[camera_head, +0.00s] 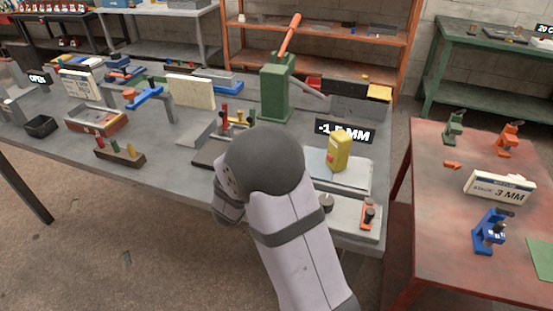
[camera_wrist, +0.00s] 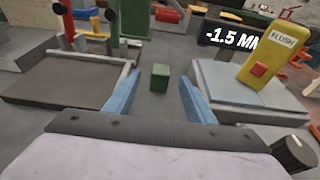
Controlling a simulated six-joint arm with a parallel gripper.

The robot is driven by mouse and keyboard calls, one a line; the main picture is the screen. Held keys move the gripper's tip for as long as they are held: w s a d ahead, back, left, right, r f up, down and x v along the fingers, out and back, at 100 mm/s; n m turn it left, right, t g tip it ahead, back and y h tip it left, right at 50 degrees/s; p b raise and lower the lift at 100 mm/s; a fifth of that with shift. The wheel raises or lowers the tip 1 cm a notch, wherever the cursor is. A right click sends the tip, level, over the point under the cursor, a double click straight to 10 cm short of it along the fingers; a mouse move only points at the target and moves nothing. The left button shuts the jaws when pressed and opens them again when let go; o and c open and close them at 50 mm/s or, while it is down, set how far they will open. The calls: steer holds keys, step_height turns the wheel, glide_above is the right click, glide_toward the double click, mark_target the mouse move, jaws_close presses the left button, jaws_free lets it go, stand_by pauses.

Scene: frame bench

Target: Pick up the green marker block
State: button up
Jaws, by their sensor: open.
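The green marker block (camera_wrist: 159,77) is a small dark-green cube standing on the grey bench top in the wrist view. My gripper (camera_wrist: 160,92) is open, with its two blue fingers apart to the left and right of the block's line. The block appears centred between the fingers, at or just beyond the tips. I cannot tell how far above the bench the fingers are, and no contact shows. In the head view my wrist and forearm cover the block and fingers.
A dark plate fixture (camera_wrist: 65,80) lies left of the fingers, and a pale plate (camera_wrist: 240,85) with a yellow FLUSH block (camera_wrist: 272,52) lies right. A dark round knob (camera_wrist: 294,148) is at lower right. A tall green press (camera_head: 276,92) stands behind my wrist.

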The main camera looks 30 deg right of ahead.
steer(key=shift+p+x, duration=0.9)
steer(key=shift+x, duration=1.65)
steer(key=shift+s+f, duration=0.1)
steer(key=c, duration=1.2)
